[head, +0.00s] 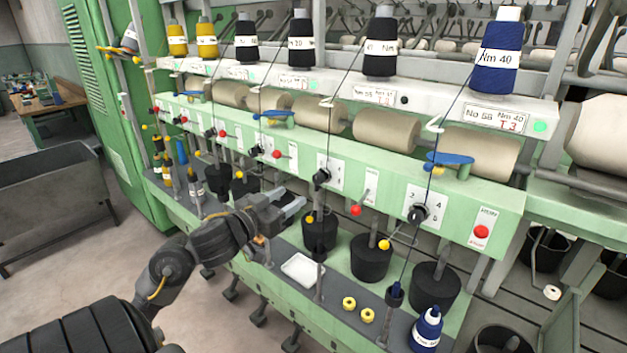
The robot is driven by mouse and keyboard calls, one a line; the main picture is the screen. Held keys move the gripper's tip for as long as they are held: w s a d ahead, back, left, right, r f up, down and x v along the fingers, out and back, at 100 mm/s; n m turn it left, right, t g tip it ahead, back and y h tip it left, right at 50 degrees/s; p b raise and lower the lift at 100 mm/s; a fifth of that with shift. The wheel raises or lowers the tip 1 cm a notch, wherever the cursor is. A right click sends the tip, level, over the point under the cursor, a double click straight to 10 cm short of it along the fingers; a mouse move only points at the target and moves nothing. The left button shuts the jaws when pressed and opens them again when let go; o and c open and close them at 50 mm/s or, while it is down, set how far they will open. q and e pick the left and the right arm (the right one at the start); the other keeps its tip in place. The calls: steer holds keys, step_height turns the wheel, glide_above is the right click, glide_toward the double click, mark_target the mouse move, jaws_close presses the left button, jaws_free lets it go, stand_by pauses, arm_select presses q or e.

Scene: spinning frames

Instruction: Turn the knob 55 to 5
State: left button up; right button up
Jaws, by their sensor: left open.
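A row of black knobs on white dial plates runs along the green front panel (470,191) of the spinning frame. The nearest knob (417,213), on the right, sits below a label (497,118) reading No 58. Other knobs follow to the left: one (321,176) right of my gripper, one (256,150) and one (212,132) farther away. Their labels are too small to read surely, so I cannot tell for certain which is knob 55 or its setting. My left gripper (301,202) is open and empty, below and in front of the panel, apart from the knobs. My right gripper is out of view.
Cones of yellow, black and blue yarn (499,60) stand on top, with threads running down past the panel. Red buttons (481,232) and blue levers (450,158) stick out. Below are black cylinders (370,258), a white tray (303,269) and yellow rings (349,303).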

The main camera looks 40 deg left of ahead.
mark_target(316, 181)
arm_select(q)
steer(key=w+p, duration=0.1)
steer(key=w, duration=0.9)
steer(key=shift+w+a, duration=0.1)
steer(key=shift+w, duration=0.15)
steer(key=c, duration=0.9)
steer(key=shift+c, duration=0.2)
